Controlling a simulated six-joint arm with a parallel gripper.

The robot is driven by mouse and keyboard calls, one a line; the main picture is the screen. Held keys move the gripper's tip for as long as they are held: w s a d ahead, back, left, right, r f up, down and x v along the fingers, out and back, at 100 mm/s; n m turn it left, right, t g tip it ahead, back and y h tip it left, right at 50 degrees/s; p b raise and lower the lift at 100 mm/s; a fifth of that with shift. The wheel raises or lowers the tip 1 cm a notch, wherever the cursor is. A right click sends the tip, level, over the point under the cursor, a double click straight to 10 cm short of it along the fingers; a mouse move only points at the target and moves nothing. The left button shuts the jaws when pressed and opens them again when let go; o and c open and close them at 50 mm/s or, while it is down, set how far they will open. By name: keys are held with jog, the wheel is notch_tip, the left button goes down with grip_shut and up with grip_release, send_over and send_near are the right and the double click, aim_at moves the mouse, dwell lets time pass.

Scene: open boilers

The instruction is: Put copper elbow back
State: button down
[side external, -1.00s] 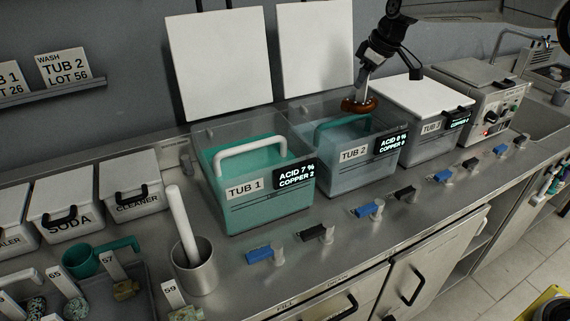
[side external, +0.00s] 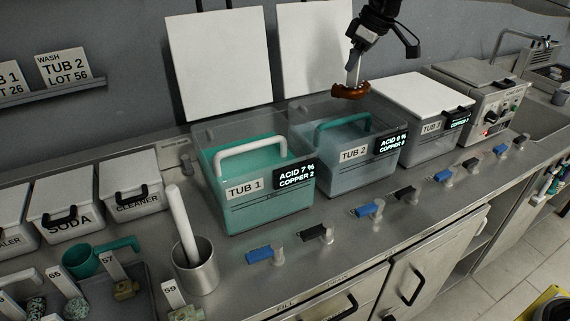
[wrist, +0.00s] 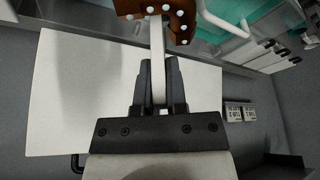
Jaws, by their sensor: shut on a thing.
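The copper elbow (side external: 350,91) is a brown-orange curved piece hanging in the air above the back of tub 2 (side external: 352,155). Part of the elbow is cut off there. Tub 2 is open and holds pale liquid with a teal handle in it.
Tub 1 (side external: 243,190) is open beside it, with teal liquid and a white handle. Tub 3 (side external: 433,124) on the right is lidded. White lids (side external: 219,62) stand upright behind the tubs. Blue and black valves line the front. A tray (side external: 143,300) with tagged parts lies front left.

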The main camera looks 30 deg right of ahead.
jog(key=s+a+n+g+y, duration=0.1)
jog(key=s+a+n, duration=0.2)
jog(key=s+a, duration=0.55)
jog(key=s+a+n+y, duration=0.1)
jog(key=s+a+n, duration=0.3)
jog(key=a, duration=0.8)
jog(key=s+a+n+g, duration=0.15)
jog(key=s+a, duration=0.25)
jog(key=s, duration=0.6)
jog(key=s+a+n+g, duration=0.1)
jog(key=s+a+n, duration=0.3)
jog(key=s, duration=0.5)
notch_tip(320, 180, down, 13)
jog(key=m, duration=0.1)
jog(key=w+a+f, duration=0.9)
jog(key=w, duration=0.1)
jog(key=shift+w+a, duration=0.2)
jog(key=shift+a, duration=0.05)
jog(key=shift+f, duration=0.15)
